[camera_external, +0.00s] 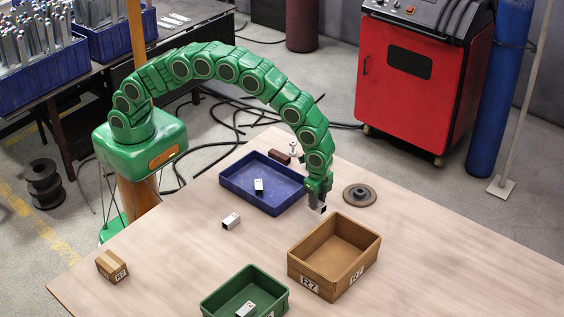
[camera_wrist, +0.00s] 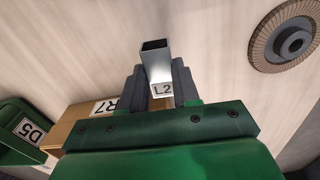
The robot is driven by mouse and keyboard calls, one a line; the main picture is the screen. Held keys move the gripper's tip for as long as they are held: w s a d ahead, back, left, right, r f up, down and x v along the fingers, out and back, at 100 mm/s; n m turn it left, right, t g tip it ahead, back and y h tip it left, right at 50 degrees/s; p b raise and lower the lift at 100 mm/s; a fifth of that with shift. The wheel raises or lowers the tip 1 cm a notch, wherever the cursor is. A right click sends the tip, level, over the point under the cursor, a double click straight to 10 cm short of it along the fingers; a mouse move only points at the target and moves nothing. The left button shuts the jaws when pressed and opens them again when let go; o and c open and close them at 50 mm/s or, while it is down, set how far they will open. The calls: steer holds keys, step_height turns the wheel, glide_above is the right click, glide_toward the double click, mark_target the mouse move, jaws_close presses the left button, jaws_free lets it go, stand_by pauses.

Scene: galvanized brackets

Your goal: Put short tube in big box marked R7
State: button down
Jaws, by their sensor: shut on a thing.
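My gripper (camera_external: 318,196) is shut on a short square metal tube (camera_external: 322,209), just beyond the far side of the big brown box. In the wrist view the tube (camera_wrist: 155,62) sits between the two dark fingers (camera_wrist: 158,78), its hollow end showing and a label L2 on it. The big brown box (camera_external: 304,282) is open, looks empty and carries R7 labels. Its R7 side also shows in the wrist view (camera_wrist: 75,123), partly hidden by my gripper. I cannot tell whether the tube touches the table.
A blue tray (camera_external: 235,187) holds a labelled metal piece; another piece (camera_external: 231,221) lies on the table. A green box (camera_external: 276,292), marked D5 in the wrist view (camera_wrist: 12,135), holds one too. A small cardboard box (camera_external: 112,267) stands left. A flap disc (camera_external: 360,195) lies right.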

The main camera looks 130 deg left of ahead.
steer(key=s+r, duration=0.2)
steer(key=r, duration=0.1)
steer(key=shift+s+d, duration=0.2)
steer(key=shift+d, duration=0.1)
steer(key=s+d+r, duration=0.2)
steer(key=s+r, duration=0.1)
steer(key=s, duration=0.3)
step_height(320, 180, up, 6)
steer(key=n, duration=0.1)
glide_above(325, 261)
steer(key=shift+f, duration=8.65)
steer(key=shift+f, duration=0.1)
steer(key=c, duration=0.8)
jaws_free()
